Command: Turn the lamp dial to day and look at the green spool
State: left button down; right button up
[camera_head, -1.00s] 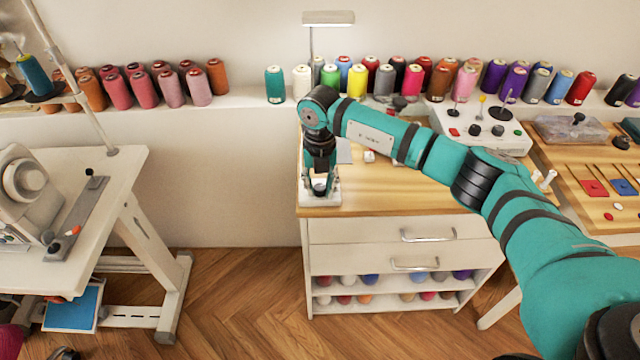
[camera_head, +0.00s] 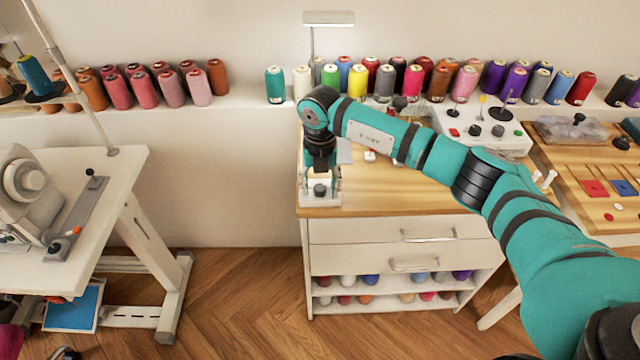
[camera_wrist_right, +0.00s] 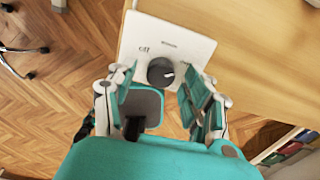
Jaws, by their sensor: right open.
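The lamp (camera_head: 328,18) has a flat white head on a thin pole at the back of the wooden table. The white dial panel (camera_wrist_right: 178,38) is at the table's left front corner. Its black round dial (camera_wrist_right: 160,71) also shows in the head view (camera_head: 320,190). The panel reads "off" on the left; the other label is too small to read surely. The dial's white mark points right. My right gripper (camera_wrist_right: 160,88) is open, its fingers either side of the dial and apart from it. The bright green spool (camera_head: 330,77) stands on the ledge behind my right arm. My left gripper is out of view.
Several coloured spools line the wall ledge, including a teal one (camera_head: 275,84). A sewing machine (camera_head: 25,185) stands at the left. A white control box (camera_head: 482,130) is at the table's back right. Wooden floor (camera_head: 240,290) is clear between the tables.

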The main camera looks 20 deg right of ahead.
aim_at(319, 188)
notch_tip(319, 188, up, 12)
dwell(0.5)
jog(key=shift+a, duration=0.1)
